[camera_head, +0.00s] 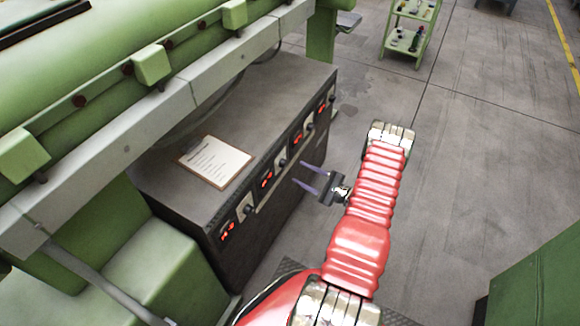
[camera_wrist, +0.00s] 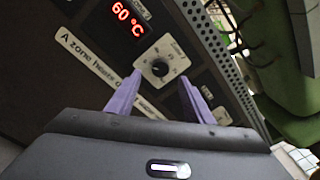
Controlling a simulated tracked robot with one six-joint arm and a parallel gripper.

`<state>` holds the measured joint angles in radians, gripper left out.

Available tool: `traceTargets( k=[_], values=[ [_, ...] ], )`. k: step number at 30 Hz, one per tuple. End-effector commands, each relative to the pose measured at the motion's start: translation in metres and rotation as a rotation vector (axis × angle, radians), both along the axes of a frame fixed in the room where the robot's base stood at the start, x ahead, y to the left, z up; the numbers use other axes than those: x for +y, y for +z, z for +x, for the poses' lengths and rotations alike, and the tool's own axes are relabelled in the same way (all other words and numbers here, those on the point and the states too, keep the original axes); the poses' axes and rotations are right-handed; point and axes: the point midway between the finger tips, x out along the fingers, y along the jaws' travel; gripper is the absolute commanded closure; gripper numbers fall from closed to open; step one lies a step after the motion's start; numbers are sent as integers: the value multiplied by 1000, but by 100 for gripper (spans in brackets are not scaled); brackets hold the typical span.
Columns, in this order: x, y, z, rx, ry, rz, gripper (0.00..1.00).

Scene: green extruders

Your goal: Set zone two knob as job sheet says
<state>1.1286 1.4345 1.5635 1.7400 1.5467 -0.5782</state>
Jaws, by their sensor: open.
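The job sheet (camera_head: 214,161) lies on a clipboard on top of the grey cabinet (camera_head: 262,115); its writing is too small to read. Several dark knobs on pale plates, each near a red display, line the cabinet's front edge. In the wrist view one dark round knob (camera_wrist: 159,68) sits on a white dial plate, below right of a display (camera_wrist: 127,17) reading 60 °C. I cannot read its zone number. My gripper (camera_head: 298,174) is open and empty, its purple fingers pointing at the panel. In the wrist view the fingertips (camera_wrist: 161,78) appear either side of this knob, seemingly short of it.
A label strip (camera_wrist: 95,70) starting "A zone heats" runs along the panel. The green machine (camera_head: 110,65) overhangs behind the cabinet. A green shelf trolley (camera_head: 408,35) stands farther off.

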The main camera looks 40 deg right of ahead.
Motion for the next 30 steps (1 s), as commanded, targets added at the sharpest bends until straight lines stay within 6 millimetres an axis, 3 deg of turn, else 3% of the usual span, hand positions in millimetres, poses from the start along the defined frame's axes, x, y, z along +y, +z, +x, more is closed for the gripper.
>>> traceTargets(
  k=[13,25,30],
  values=[
    [17,0,60,1,1,0,53],
    [18,0,68,0,-3,0,53],
    [18,0,67,0,-3,0,63]
  ],
)
